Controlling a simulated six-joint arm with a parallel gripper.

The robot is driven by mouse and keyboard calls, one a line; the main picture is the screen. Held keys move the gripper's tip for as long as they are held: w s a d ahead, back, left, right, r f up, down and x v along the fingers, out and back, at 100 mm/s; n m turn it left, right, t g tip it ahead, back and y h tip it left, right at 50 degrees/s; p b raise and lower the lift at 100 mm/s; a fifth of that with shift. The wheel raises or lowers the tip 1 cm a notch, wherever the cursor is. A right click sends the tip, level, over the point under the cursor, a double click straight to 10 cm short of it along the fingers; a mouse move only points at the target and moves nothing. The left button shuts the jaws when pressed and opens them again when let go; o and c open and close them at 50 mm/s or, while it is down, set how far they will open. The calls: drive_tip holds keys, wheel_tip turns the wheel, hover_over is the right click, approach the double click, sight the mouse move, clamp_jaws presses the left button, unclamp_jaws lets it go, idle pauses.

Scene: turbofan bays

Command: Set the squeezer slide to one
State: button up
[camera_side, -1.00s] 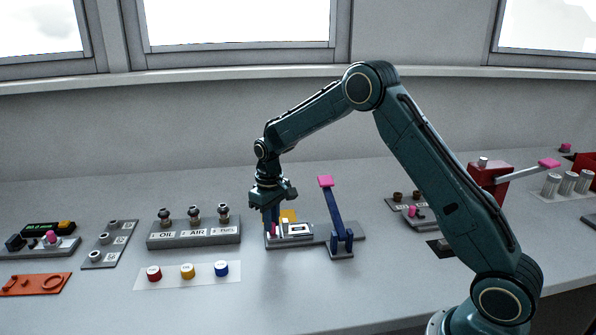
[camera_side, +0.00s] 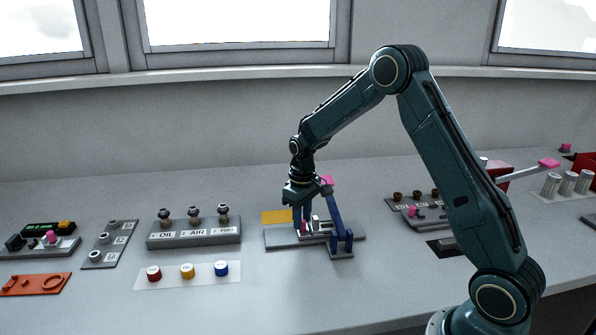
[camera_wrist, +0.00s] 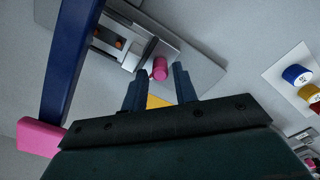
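The squeezer stands on a grey base plate (camera_side: 283,239). Its blue lever (camera_side: 335,219) is raised, with a pink grip (camera_side: 327,181) on top; lever (camera_wrist: 69,65) and grip (camera_wrist: 40,137) also show in the wrist view. The squeezer slide (camera_side: 319,227) is close to the lever's foot and carries a pink knob (camera_side: 304,227). My gripper (camera_side: 304,223) is down at the knob. In the wrist view, the fingers of my gripper (camera_wrist: 160,70) are apart, with the pink knob (camera_wrist: 160,68) between their tips and gaps at both sides. No marking for one is readable.
A yellow patch (camera_side: 275,217) lies behind the plate. To the left are an oil and air block (camera_side: 194,238) and a white strip (camera_side: 205,279) with red, yellow and blue caps. A red device (camera_side: 497,169) stands at the right. The table in front is clear.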

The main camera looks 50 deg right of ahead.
drive_tip(key=shift+o, duration=0.7)
wheel_tip(320, 180, up, 14)
idle(0.4)
drive_tip(key=s+a+r+t, duration=0.1)
drive_tip(key=s+a+r, duration=0.35)
drive_tip(key=s, duration=0.25)
drive_tip(key=s+a+r+t, duration=0.2)
drive_tip(key=s+a+r, duration=0.25)
drive_tip(key=s, duration=0.25)
drive_tip(key=s+a+f+t, duration=0.1)
drive_tip(key=s+a, duration=0.3)
drive_tip(key=s, duration=1)
drive_tip(key=shift+s+f+t, duration=0.35)
drive_tip(key=shift+f+t, duration=0.05)
drive_tip(key=shift+t, duration=0.4)
